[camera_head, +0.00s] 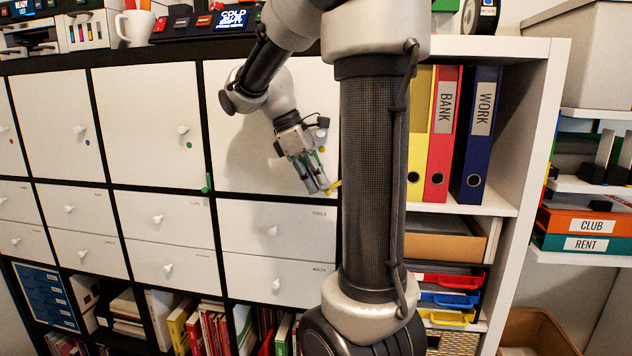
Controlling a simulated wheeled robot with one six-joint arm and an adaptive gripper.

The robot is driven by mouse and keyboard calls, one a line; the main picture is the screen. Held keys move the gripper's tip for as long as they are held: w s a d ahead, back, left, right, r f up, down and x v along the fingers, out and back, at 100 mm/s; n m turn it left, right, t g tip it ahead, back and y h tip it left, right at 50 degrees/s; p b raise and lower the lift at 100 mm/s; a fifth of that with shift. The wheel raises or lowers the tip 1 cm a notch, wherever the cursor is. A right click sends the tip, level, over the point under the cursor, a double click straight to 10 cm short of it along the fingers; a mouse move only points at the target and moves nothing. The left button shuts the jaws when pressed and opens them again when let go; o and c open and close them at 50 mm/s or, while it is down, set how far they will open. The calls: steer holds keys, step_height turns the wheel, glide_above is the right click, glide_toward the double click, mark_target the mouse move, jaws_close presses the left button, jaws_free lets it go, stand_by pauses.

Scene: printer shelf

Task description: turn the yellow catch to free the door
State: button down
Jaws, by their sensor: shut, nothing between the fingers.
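The yellow catch (334,186) sits at the lower right of a white cabinet door (245,165), just left of my dark arm link. My gripper (319,190) is shut with nothing between its fingers. Its fingertips are right beside the catch in the picture; I cannot tell whether they touch it. The door is closed, and its knob is mostly hidden behind my gripper and arm. A small yellow dot (321,149) shows on the door near its right edge. The catch's right end is close to my arm link.
A green catch (207,183) sits at the lower left, beside the neighbouring white door (150,130). Drawers with white knobs lie below, such as the tools drawer (290,228). Upright binders (440,130) stand to the right. A white mug (135,28) stands on top.

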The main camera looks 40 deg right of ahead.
mark_target(321, 199)
steer(key=shift+s+f+g+h, duration=0.1)
steer(key=shift+f+g+h, duration=0.15)
steer(key=shift+g+h, duration=0.25)
steer(key=shift+f+g, duration=0.15)
steer(key=shift+g, duration=0.15)
steer(key=f+g+h, duration=0.1)
steer(key=g, duration=0.1)
steer(key=f+g+h, duration=0.2)
steer(key=shift+s+d+h, duration=0.15)
steer(key=shift+d+h, duration=0.05)
steer(key=shift+h, duration=0.1)
steer(key=shift+s+d+f, duration=0.15)
steer(key=shift+s+f, duration=0.1)
steer(key=shift+f, duration=0.15)
steer(key=shift+r, duration=0.2)
